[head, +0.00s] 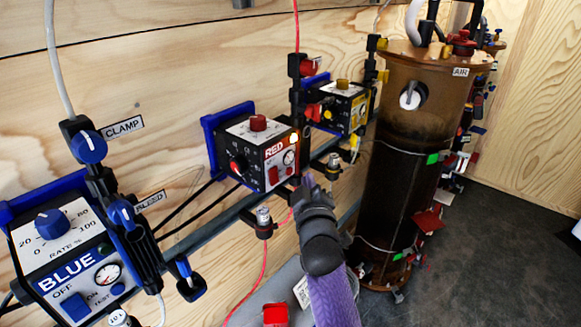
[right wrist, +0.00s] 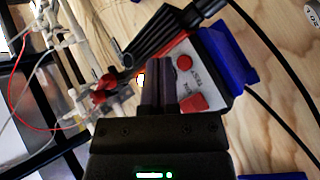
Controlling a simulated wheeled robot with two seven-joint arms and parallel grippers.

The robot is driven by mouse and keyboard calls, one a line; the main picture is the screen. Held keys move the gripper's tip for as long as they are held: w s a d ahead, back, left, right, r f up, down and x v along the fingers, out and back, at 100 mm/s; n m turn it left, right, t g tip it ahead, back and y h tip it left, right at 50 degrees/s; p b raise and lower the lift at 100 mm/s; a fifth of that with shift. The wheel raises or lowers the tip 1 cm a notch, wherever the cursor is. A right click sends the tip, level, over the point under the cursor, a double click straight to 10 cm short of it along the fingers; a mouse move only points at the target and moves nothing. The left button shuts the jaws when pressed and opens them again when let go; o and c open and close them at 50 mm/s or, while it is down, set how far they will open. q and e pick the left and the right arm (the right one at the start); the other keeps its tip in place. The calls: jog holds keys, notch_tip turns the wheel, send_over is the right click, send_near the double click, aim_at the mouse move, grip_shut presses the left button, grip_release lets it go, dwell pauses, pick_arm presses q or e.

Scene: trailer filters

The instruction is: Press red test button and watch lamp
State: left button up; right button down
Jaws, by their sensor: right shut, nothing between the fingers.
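The box labelled RED (head: 277,150) is fixed to the wooden wall, with a red knob on top, a dial and a small gauge. A lamp (head: 294,138) on its right edge glows yellow-white; a bright spot (right wrist: 141,79) also shows beside the fingers in the right wrist view. The red test button (right wrist: 184,62), labelled TEST, is on the box's face, above a red ON switch (right wrist: 193,103). My right gripper (head: 308,182) is shut and empty in front of the box. Its fingertips (right wrist: 168,62) overlap the button's lower edge in the wrist view; I cannot tell whether they touch. My left gripper is not in view.
The BLUE box (head: 68,262) with clamp and bleed knobs is at the left. A box with yellow trim (head: 346,108) sits beyond RED. A tall brown canister (head: 402,160) stands at the right. Red and black tubes run close to my right gripper. Dark floor (head: 490,250) is clear at right.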

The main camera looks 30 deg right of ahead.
jog(key=s, duration=0.1)
jog(key=s+d+p, duration=0.1)
jog(key=s, duration=0.1)
jog(key=shift+d+p, duration=0.15)
jog(key=shift+p, duration=0.15)
dwell(0.5)
jog(key=s+a+f+g+y, duration=0.2)
jog(key=s+a+f+g, duration=0.15)
jog(key=f, duration=0.65)
jog(key=s+a+f+g+y, duration=0.2)
jog(key=s+a+f, duration=0.15)
jog(key=f, duration=0.55)
jog(key=s+a+f+g+y, duration=0.2)
jog(key=s+f, duration=0.3)
jog(key=f, duration=0.5)
jog(key=s+f+m+g, duration=0.1)
jog(key=s+f+g, duration=0.2)
jog(key=s, duration=0.7)
jog(key=s+a+f+g, duration=0.1)
jog(key=s+f+g, duration=0.2)
jog(key=s, duration=0.7)
jog(key=s+f+m+g+y, duration=0.1)
jog(key=s+f+g, duration=0.2)
jog(key=s+f, duration=0.4)
jog(key=s, duration=0.3)
jog(key=shift+s+a+m, duration=0.15)
jog(key=shift+s+m, duration=0.15)
jog(key=shift+s, duration=0.1)
